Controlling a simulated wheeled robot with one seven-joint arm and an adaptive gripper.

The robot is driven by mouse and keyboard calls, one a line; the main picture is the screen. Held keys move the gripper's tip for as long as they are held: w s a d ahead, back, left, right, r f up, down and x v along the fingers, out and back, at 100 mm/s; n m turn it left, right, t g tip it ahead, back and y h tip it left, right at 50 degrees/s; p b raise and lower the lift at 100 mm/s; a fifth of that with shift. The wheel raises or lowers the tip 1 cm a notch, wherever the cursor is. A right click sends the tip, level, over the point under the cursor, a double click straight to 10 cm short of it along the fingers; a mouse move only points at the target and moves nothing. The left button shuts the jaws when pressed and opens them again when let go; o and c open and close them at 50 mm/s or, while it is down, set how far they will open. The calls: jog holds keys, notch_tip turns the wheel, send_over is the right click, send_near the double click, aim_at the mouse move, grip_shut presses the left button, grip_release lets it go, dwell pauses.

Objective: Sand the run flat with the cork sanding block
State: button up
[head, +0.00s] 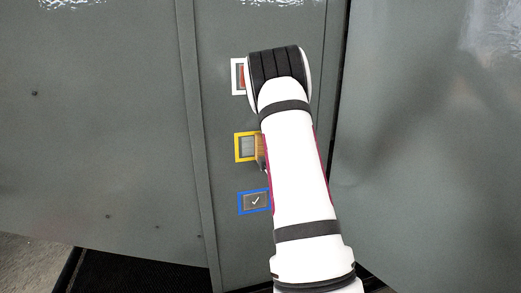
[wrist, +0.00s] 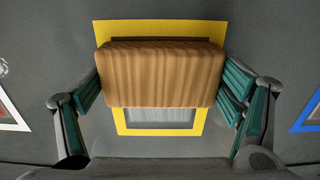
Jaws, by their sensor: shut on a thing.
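The cork sanding block (wrist: 160,72) is a tan, grained block held between the two green-padded fingers of my gripper (wrist: 162,82) in the wrist view. In the head view only a small part of the block (head: 260,146) shows beside my arm. The block is in front of a yellow-framed patch (head: 245,147) on the grey panel and covers its upper part in the wrist view. The uncovered part of the patch (wrist: 160,119) looks grey and streaked. I cannot tell whether the block touches the surface. My arm hides most of the gripper in the head view.
A white-framed patch with red inside (head: 238,76) is above the yellow one, partly behind my arm. A blue-framed patch with a check mark (head: 255,201) is below. Wide grey panels (head: 100,120) flank the narrow strip, with a dark gap at its right.

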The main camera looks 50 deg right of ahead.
aim_at(249, 146)
jog(key=shift+s+d, duration=0.3)
jog(key=shift+d, duration=0.2)
jog(key=shift+s+d, duration=0.25)
jog(key=shift+d, duration=0.2)
jog(key=shift+w+a, duration=0.65)
jog(key=shift+a, duration=0.35)
jog(key=shift+w+a, duration=0.6)
jog(key=shift+a, duration=0.45)
jog(key=shift+w+a, duration=0.65)
jog(key=shift+a, duration=0.35)
jog(key=shift+p+v, duration=0.65)
jog(key=shift+v, duration=0.7)
jog(key=shift+p+v, duration=0.8)
jog(key=shift+v, duration=0.9)
jog(key=shift+s+d, duration=0.1)
